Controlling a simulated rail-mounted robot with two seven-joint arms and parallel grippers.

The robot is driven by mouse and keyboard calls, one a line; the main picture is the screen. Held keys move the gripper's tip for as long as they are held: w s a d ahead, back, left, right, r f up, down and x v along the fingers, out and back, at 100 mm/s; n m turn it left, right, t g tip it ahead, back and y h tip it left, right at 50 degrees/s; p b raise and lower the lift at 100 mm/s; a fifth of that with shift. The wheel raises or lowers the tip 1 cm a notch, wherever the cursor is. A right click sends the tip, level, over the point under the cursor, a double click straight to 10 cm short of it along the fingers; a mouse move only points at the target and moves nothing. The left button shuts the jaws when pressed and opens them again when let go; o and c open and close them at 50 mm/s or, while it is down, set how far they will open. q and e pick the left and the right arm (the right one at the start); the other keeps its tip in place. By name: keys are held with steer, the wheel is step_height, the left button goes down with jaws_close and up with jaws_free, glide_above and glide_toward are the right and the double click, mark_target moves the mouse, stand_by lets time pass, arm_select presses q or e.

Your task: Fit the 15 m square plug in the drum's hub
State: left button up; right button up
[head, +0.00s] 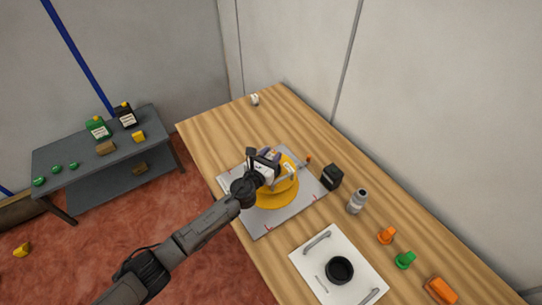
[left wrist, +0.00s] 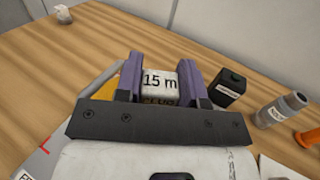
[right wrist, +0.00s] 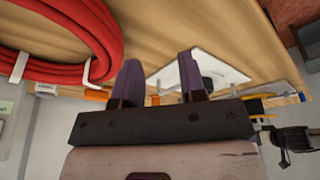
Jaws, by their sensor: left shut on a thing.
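The yellow drum (head: 277,194) stands on a grey plate (head: 262,222) on the wooden bench. My left gripper (head: 271,160) is over the drum's top and hides its hub. In the left wrist view, the purple fingers are shut on the white plug (left wrist: 160,83), whose face reads "15 m". A sliver of the yellow drum (left wrist: 104,98) shows left of the fingers. I cannot tell whether the plug touches the hub. My right gripper (right wrist: 160,80) shows only in the right wrist view. Its fingers stand apart with nothing between them.
Right of the drum are a black block (head: 332,176) and a grey bottle (head: 357,202). A white panel (head: 315,267) with handles and a black ring (head: 340,270) lies in front. Orange (head: 387,236) and green (head: 405,260) pieces stand beyond. A red hose coil (right wrist: 70,70) is near my right gripper.

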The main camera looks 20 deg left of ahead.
arm_select(q)
steer(key=shift+w, duration=0.1)
arm_select(e)
steer(key=shift+a, duration=0.1)
arm_select(q)
steer(key=shift+f+b, duration=0.4)
arm_select(e)
steer(key=shift+f, duration=0.45)
arm_select(q)
steer(key=shift+f, duration=0.3)
arm_select(e)
steer(key=shift+f, duration=0.2)
